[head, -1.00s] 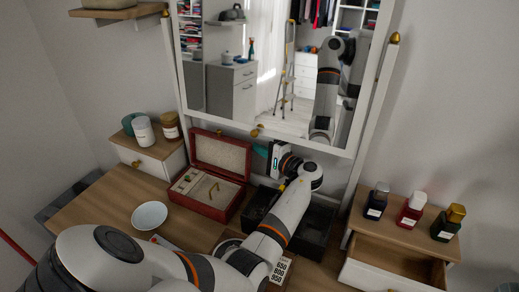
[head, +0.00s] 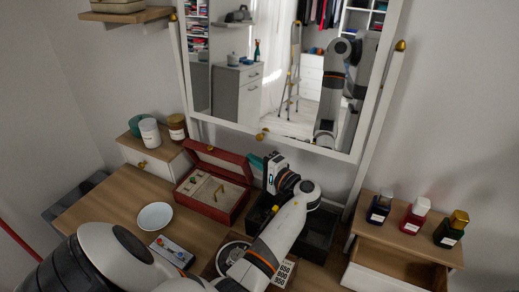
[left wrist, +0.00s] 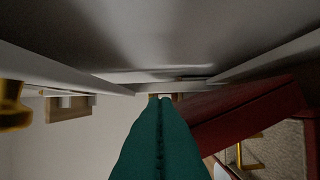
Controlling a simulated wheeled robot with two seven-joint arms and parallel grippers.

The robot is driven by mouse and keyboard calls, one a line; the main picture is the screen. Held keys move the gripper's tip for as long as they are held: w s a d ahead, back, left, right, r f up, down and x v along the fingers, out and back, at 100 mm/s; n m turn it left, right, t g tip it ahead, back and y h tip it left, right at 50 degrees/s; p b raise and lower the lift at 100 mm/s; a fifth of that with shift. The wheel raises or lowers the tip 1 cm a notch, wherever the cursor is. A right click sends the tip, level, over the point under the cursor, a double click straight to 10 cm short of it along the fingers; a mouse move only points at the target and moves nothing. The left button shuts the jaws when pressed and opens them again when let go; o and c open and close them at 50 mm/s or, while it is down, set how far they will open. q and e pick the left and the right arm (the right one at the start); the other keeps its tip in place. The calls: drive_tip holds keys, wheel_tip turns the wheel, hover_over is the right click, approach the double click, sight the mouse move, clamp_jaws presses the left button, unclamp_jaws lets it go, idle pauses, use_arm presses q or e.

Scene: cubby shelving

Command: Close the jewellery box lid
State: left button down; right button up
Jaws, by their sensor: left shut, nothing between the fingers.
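The red jewellery box (head: 210,204) stands on the dresser top in the head view, with pale lining and a gold piece inside. Its lid (head: 217,154) is partly open, leaning forward over the back of the box. My left gripper (head: 257,163) is at the lid's right rear, its teal fingers partly hidden by the lid. In the left wrist view the teal fingers (left wrist: 165,103) are shut together and empty, beside the red lid (left wrist: 235,104). Whether they touch it I cannot tell. My right gripper is not in view.
A framed mirror (head: 275,80) stands close behind the box. A white bowl (head: 154,216) and candle jars (head: 150,132) are to the left. A dark open tray (head: 318,232) lies right of my arm. Bottles (head: 413,216) stand on the right drawer unit.

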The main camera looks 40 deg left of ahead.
use_arm(q)
drive_tip(key=s, duration=0.1)
drive_tip(key=s+d, duration=0.1)
drive_tip(key=shift+s+f, duration=0.2)
drive_tip(key=shift+s, duration=0.1)
drive_tip(key=shift+s+d+f, duration=0.15)
drive_tip(key=shift+s+f, duration=0.1)
drive_tip(key=shift+s, duration=0.3)
drive_tip(key=shift+s+d+f, duration=0.1)
drive_tip(key=shift+s+f, duration=0.1)
drive_tip(key=shift+s, duration=0.3)
drive_tip(key=shift+f, duration=0.1)
